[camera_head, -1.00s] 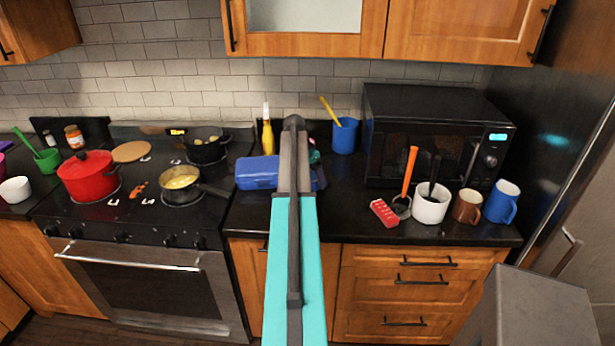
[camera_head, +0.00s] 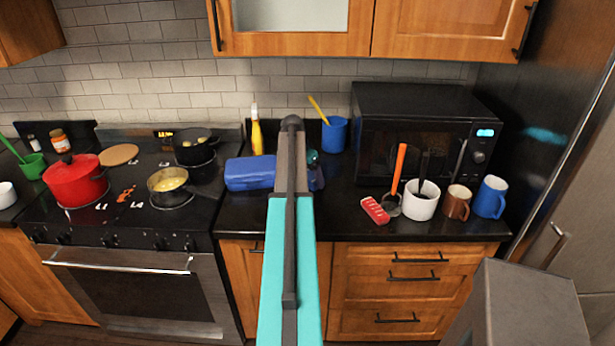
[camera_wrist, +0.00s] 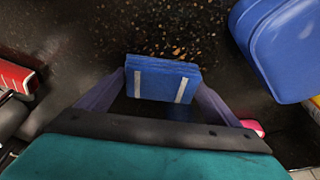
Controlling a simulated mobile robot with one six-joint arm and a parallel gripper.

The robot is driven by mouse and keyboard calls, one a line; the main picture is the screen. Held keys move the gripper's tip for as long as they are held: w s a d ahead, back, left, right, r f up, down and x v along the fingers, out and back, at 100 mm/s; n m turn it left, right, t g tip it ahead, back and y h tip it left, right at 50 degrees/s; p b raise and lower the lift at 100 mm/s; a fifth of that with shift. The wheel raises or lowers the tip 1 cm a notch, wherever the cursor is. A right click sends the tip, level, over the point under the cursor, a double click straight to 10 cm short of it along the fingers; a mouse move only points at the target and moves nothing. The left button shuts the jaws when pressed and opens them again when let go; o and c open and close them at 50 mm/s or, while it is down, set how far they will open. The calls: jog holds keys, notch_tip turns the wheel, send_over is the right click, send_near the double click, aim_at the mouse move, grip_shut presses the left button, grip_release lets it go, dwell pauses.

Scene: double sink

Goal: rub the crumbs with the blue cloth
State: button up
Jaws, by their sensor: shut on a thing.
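The blue cloth (camera_wrist: 160,80), folded into a block with two pale stripes, sits between the two fingers of my gripper (camera_wrist: 160,90) in the wrist view. The gripper is shut on it. The crumbs (camera_wrist: 165,25) are tan and brown specks scattered on the dark counter, just beyond the cloth at the top of the wrist view. I cannot tell whether the cloth touches the counter. In the head view my arm hides most of the gripper, and I cannot make out the crumbs there.
A blue box (camera_head: 250,173) lies left of my arm; it also shows close by in the wrist view (camera_wrist: 290,50). A red object (camera_head: 375,210), white mug (camera_head: 422,201), brown mug (camera_head: 456,203) and blue mug (camera_head: 490,197) stand right, before the microwave (camera_head: 415,135). The stove is left.

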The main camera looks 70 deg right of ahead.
jog(key=shift+s+d+f, duration=0.1)
jog(key=shift+s+d, duration=0.2)
jog(key=shift+s, duration=0.6)
jog(key=shift+s+d+f, duration=0.1)
jog(key=shift+s+d, duration=0.2)
jog(key=shift+s, duration=0.55)
jog(key=shift+s+a, duration=0.1)
jog(key=shift+s+a, duration=0.3)
jog(key=shift+a, duration=0.6)
jog(key=shift+w, duration=0.1)
jog(key=shift+w+a+r, duration=0.1)
jog(key=shift+w+a, duration=0.1)
jog(key=shift+w, duration=0.4)
jog(key=shift+w+a+r, duration=0.1)
jog(key=shift+w+a, duration=0.15)
jog(key=shift+w, duration=0.4)
jog(key=shift+w+a+r, duration=0.1)
jog(key=shift+w+a, duration=0.1)
jog(key=shift+w, duration=0.4)
